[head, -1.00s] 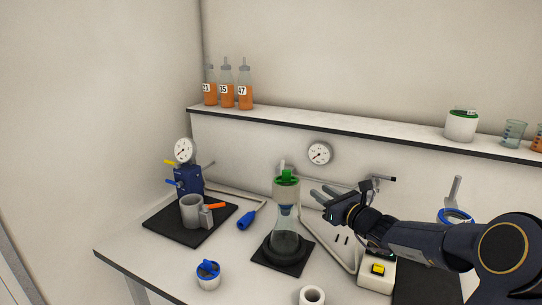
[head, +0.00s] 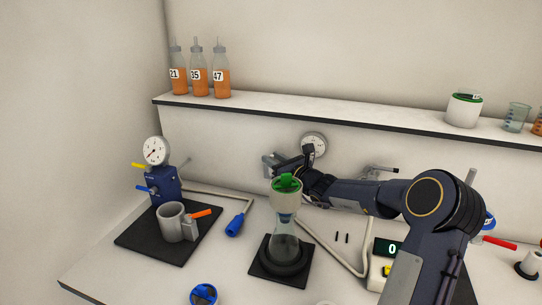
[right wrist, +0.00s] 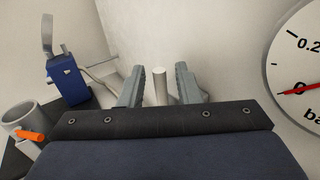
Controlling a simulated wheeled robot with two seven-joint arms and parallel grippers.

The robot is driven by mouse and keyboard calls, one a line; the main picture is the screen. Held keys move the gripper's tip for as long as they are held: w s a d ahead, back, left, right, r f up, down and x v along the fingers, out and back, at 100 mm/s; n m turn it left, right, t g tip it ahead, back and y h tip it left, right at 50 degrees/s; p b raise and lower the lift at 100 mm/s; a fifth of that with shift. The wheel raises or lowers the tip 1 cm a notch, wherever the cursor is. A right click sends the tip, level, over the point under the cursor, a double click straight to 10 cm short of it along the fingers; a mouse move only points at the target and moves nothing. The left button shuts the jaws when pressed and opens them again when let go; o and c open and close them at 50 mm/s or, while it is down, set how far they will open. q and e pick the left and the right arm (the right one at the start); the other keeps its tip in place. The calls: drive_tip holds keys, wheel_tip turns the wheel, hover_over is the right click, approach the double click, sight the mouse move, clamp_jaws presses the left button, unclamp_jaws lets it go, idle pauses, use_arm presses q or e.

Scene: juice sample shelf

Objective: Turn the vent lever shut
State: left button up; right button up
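My right gripper (head: 270,166) is in front of the back wall, left of the round wall gauge (head: 313,145) and behind the flask. In the right wrist view its two fingers (right wrist: 160,88) are open, with a pale upright rod (right wrist: 160,86) between them. A gap shows on each side of the rod. The rod may be the vent lever's handle; no label shows, and the gripper hides it in the head view. The blue pump unit (head: 164,186) at left has a yellow lever (head: 138,166) and a blue lever (head: 145,189). My left gripper is out of view.
A flask (head: 285,245) with a green-topped cap stands on a black base below my gripper. A shelf (head: 330,118) with orange bottles (head: 200,82) runs above. A display box (head: 388,247) is right.

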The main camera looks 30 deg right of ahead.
drive_tip(key=shift+w+a, duration=0.1)
drive_tip(key=shift+w, duration=0.55)
clamp_jaws()
